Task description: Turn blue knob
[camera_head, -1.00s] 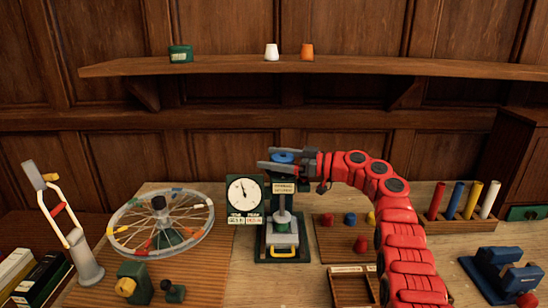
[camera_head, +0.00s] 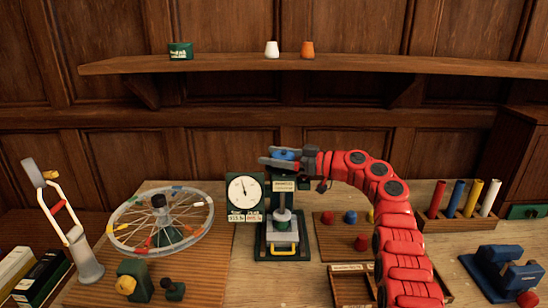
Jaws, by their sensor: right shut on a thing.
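The blue knob (camera_head: 286,154) sits on top of a dark green press-like device (camera_head: 284,186) in the middle of the table. My right gripper (camera_head: 282,158) reaches in from the right on its red arm and is shut on the blue knob, with a finger on each side of it. The fingers hide part of the knob. A round white dial gauge (camera_head: 243,189) is fixed to the left of the device. My left gripper is not in view.
A spoked wheel (camera_head: 125,213) lies on a board to the left. Coloured cylinders (camera_head: 454,199) stand in a rack at the right. A blue tool (camera_head: 497,267) lies at the front right. A wall shelf (camera_head: 220,66) holds small items.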

